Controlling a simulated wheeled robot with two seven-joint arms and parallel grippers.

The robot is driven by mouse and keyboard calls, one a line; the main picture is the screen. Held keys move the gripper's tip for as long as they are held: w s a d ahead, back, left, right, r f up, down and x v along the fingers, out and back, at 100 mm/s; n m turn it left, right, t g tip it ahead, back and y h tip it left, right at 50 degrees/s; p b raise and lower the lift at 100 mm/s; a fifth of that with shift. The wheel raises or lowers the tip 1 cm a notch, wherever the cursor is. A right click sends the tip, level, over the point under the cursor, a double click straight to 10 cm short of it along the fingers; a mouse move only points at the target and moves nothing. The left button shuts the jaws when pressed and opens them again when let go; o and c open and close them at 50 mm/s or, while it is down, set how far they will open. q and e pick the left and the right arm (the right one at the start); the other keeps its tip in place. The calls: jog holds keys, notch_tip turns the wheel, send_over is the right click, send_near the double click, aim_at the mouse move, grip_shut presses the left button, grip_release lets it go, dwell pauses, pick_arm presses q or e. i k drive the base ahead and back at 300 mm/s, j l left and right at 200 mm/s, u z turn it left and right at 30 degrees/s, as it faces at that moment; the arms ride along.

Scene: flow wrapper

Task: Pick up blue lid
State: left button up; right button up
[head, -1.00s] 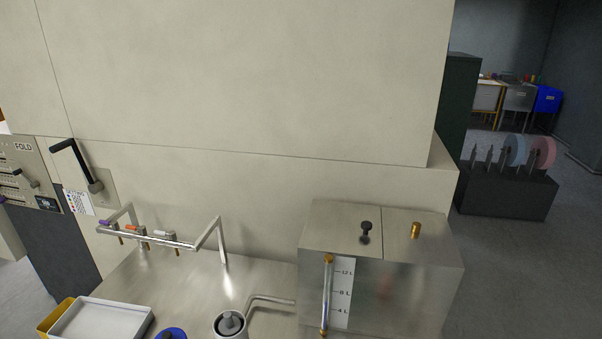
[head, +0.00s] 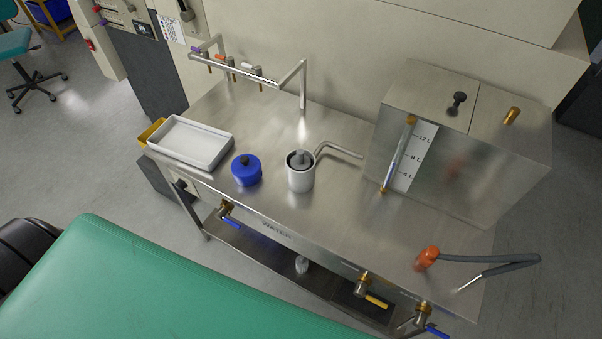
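The blue lid (head: 246,172) is round with a dark knob on top. It sits on the steel bench top (head: 270,128), between the white tray and a white cylindrical pot. I cannot tell whether anything is under the lid. Neither of my grippers shows in the head view.
The white tray (head: 190,142) is left of the lid and the white pot (head: 300,172) right of it. A steel tank (head: 460,150) stands at the right, with an orange-ended hose (head: 428,257) in front. A tap rail (head: 245,72) stands behind. A green surface (head: 150,290) fills the lower left.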

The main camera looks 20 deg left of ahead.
aim_at(246, 168)
jog(key=u, duration=1.15)
jog(key=i+j+z, duration=0.15)
jog(key=j, duration=0.15)
jog(key=j+z, duration=0.1)
jog(key=j, duration=0.2)
jog(key=i+j+z, duration=0.15)
jog(key=j, duration=0.15)
